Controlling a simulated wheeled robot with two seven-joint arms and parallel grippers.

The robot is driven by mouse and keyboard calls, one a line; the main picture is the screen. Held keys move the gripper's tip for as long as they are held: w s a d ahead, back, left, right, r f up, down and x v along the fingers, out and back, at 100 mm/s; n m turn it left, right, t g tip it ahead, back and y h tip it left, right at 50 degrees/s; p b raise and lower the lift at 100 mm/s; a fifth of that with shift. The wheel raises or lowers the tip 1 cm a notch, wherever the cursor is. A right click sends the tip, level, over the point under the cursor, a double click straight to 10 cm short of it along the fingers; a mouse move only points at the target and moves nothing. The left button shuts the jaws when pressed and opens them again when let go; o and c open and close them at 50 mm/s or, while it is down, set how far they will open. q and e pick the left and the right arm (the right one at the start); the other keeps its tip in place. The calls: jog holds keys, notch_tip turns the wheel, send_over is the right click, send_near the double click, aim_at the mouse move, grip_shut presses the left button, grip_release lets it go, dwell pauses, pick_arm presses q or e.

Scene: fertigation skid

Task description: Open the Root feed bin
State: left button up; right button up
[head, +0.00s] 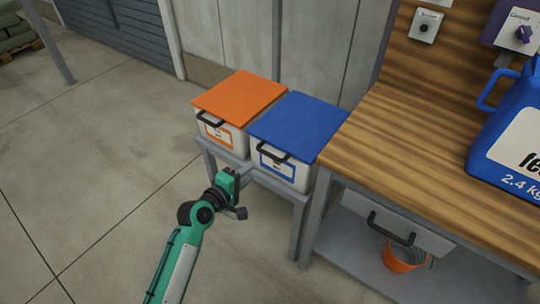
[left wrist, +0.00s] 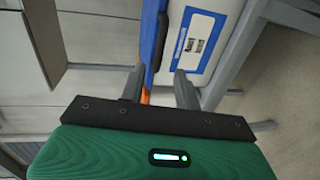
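The blue-lidded bin (head: 288,168) is white with a flat blue lid (head: 298,126), a dark front handle (head: 273,153) and a blue-framed label. Its lid is shut. In the left wrist view its label (left wrist: 197,42) is turned sideways and seems to read "Root feed", though the print is small. The bin's dark handle (left wrist: 161,40) shows there beyond the fingertips. My left gripper (head: 238,196) is in front of and below the bins, apart from them. In the left wrist view its two fingers (left wrist: 159,85) are spread with nothing held between them. My right gripper is not in view.
An orange-lidded bin (head: 221,129), also shut, stands left of the blue one on a low grey stand (head: 299,196). A wooden bench (head: 400,150) is close on the right, with a blue jug (head: 510,135) on it and an orange bucket (head: 402,258) beneath.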

aim_at(271, 154)
pick_arm(q)
jog(key=x, duration=1.2)
jog(key=shift+c, duration=0.4)
jog(key=shift+f, duration=0.1)
grip_shut()
